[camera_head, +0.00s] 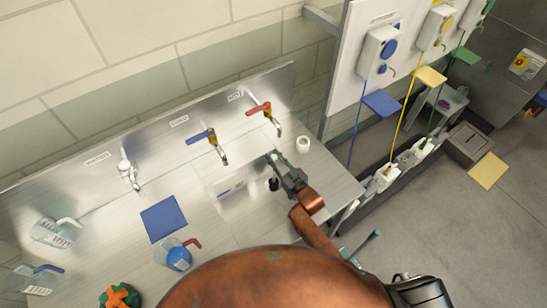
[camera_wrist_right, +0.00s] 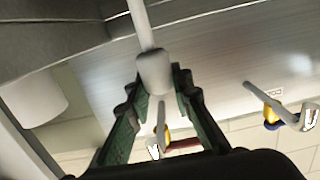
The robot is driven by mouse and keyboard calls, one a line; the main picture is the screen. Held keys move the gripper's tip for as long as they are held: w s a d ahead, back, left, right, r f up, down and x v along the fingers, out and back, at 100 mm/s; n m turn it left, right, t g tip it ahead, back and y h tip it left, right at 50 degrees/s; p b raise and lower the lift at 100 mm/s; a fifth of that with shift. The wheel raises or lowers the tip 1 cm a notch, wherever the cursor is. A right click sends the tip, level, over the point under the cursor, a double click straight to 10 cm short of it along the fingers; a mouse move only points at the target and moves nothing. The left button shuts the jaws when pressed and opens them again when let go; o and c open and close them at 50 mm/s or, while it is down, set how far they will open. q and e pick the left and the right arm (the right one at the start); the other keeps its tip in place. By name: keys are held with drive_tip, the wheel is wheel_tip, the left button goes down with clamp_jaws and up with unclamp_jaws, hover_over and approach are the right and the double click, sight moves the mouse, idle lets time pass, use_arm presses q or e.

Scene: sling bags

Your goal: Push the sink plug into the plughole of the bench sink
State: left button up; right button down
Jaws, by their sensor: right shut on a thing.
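My right gripper (camera_head: 276,172) reaches over the bench by the right end of the bench sink (camera_head: 228,187). In the right wrist view its green fingers (camera_wrist_right: 160,92) are shut on a pale grey, rounded piece with a thin rod running up from it, apparently the sink plug (camera_wrist_right: 154,72). A small dark piece (camera_head: 274,184) shows beside the gripper in the head view; I cannot tell what it is. The plughole cannot be made out. My left gripper is not in view.
A hot tap (camera_head: 260,109) with a red lever and a cold tap (camera_head: 204,137) with a blue lever stand behind the sink. A white cup-like cylinder (camera_head: 303,145) stands right of the gripper. A blue mat (camera_head: 163,218) and clear jugs (camera_head: 57,232) lie left.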

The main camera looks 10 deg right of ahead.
drive_tip(key=shift+f, duration=0.4)
idle(0.4)
idle(0.7)
drive_tip(key=shift+f+b, duration=0.4)
drive_tip(key=shift+f, duration=0.35)
idle(1.1)
drive_tip(key=c, duration=1.7)
unclamp_jaws()
drive_tip(key=shift+o, duration=0.4)
drive_tip(key=o, duration=0.6)
drive_tip(key=shift+s, duration=0.15)
